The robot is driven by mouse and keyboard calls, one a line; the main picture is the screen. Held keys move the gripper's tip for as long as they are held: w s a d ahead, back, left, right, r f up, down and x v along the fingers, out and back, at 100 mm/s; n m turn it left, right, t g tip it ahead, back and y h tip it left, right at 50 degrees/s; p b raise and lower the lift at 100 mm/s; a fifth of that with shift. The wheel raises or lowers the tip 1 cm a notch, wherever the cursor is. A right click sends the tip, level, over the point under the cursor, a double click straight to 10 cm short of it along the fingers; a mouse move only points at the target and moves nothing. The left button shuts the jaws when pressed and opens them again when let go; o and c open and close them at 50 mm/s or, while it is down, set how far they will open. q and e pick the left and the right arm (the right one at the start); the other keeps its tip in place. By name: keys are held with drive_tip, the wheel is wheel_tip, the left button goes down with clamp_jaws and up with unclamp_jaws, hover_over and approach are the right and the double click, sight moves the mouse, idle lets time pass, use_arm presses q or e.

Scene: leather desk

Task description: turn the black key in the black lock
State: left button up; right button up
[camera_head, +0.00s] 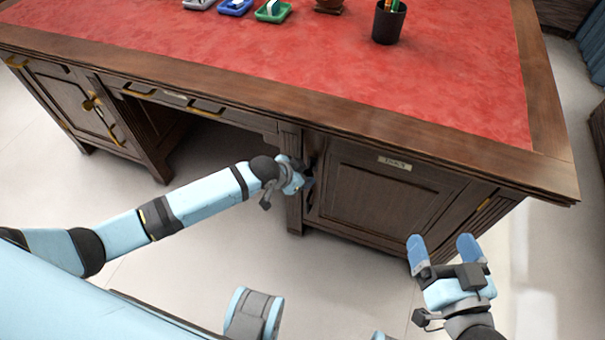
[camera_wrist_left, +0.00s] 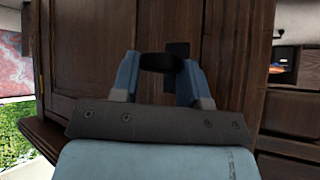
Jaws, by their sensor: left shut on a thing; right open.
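My left gripper (camera_head: 306,182) is at the front of the desk, at the left edge of the right cabinet door. In the left wrist view my left gripper (camera_wrist_left: 160,66) is shut on the black key (camera_wrist_left: 160,61), whose rounded bow shows between the blue fingertips. The black lock (camera_wrist_left: 178,49) is a dark plate on the wood just behind the key. The key's shaft is hidden, so I cannot tell how deep it sits in the lock. My right gripper (camera_head: 443,243) is open and empty, in front of the cabinet's lower right.
The wooden desk (camera_head: 440,140) has a red leather top. A black pen cup (camera_head: 388,24) and small trays, blue (camera_head: 236,6) and green (camera_head: 273,11), stand on top. The floor in front is clear.

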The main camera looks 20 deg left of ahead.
use_arm(q)
drive_tip(key=shift+d+r+m+y+p, duration=0.15)
drive_tip(key=shift+y+p, duration=0.3)
drive_tip(key=shift+p, duration=0.45)
drive_tip(key=shift+r+m+y+p, duration=0.1)
drive_tip(key=shift+m+y+p, duration=0.25)
drive_tip(key=shift+p, duration=0.55)
drive_tip(key=shift+f+y+p, duration=0.1)
drive_tip(key=shift+y+p, duration=0.3)
drive_tip(key=shift+p, duration=0.15)
drive_tip(key=shift+y+p, duration=0.5)
drive_tip(key=shift+p, duration=0.3)
drive_tip(key=shift+d+m+y+p, duration=0.15)
drive_tip(key=shift+m+y+p, duration=0.3)
drive_tip(key=shift+p, duration=0.35)
drive_tip(key=shift+y, duration=0.25)
